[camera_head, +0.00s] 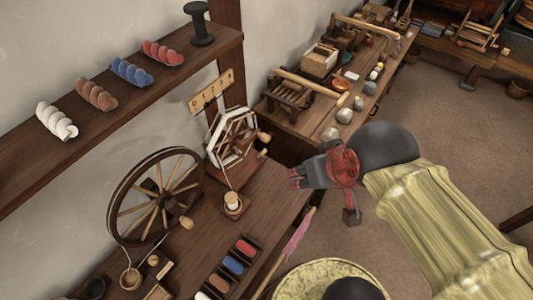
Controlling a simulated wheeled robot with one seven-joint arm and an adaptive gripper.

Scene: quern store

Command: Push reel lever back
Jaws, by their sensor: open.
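The reel (232,138), a pale many-sided wooden frame with spokes, stands on the dark wooden bench (272,190) against the wall. Short wooden handles (263,136) stick out on its right side; I cannot tell for certain which one is the lever. My gripper (297,178) is open and points left, to the right of and lower in the picture than the reel. It is apart from the reel and its handles, and its jaws look empty.
A large spoked wheel (156,197) stands left of the reel, with a thread spool (233,202) between them. A tray of coloured rolls (233,264) and a pink-tufted stick (298,236) lie in front. A numbered board (212,92) and a shelf (110,103) with twisted skeins are on the wall.

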